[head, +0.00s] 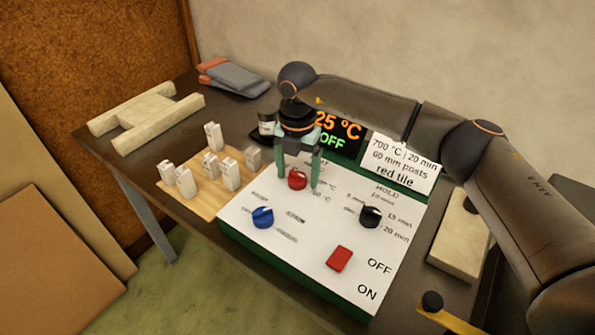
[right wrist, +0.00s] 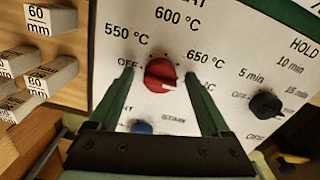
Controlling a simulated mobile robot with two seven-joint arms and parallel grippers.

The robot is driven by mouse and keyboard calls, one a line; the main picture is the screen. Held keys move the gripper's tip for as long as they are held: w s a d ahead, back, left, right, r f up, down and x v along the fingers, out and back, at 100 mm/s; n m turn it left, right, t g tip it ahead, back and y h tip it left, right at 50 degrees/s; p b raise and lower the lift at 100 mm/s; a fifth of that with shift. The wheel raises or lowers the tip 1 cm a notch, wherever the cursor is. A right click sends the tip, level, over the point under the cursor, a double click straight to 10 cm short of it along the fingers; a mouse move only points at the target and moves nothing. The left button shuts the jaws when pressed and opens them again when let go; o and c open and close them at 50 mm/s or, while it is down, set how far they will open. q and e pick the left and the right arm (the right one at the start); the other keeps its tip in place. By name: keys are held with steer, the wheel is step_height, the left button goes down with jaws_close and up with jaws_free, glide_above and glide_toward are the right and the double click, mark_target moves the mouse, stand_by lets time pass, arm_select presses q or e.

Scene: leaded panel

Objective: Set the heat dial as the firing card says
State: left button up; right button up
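The red heat dial (head: 297,180) sits on the white control panel (head: 262,188). In the right wrist view the dial (right wrist: 160,76) has a white mark on its lower right side, turned past 650 °C towards a label partly hidden by a finger, of which only "°C" shows. My right gripper (head: 297,178) is over the dial, its green fingers (right wrist: 160,68) on either side with small gaps, so it looks open around the dial. The firing card (head: 400,162) reads 700 °C, 20 min, 60 mm posts, red tile. My left gripper is not in view.
The display (head: 337,132) reads 25 °C and OFF. A blue knob (head: 263,217), a black hold knob (head: 370,216) and a red switch (head: 339,259) are on the panel. Several posts stand on a wooden board (head: 205,205) to the left. Gloves (head: 235,76) lie at the back.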

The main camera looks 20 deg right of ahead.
mark_target(296, 173)
step_height(296, 173, up, 12)
steer(key=shift+r+b, duration=0.25)
steer(key=shift+b, duration=0.2)
steer(key=shift+a, duration=0.1)
stand_by(0.4)
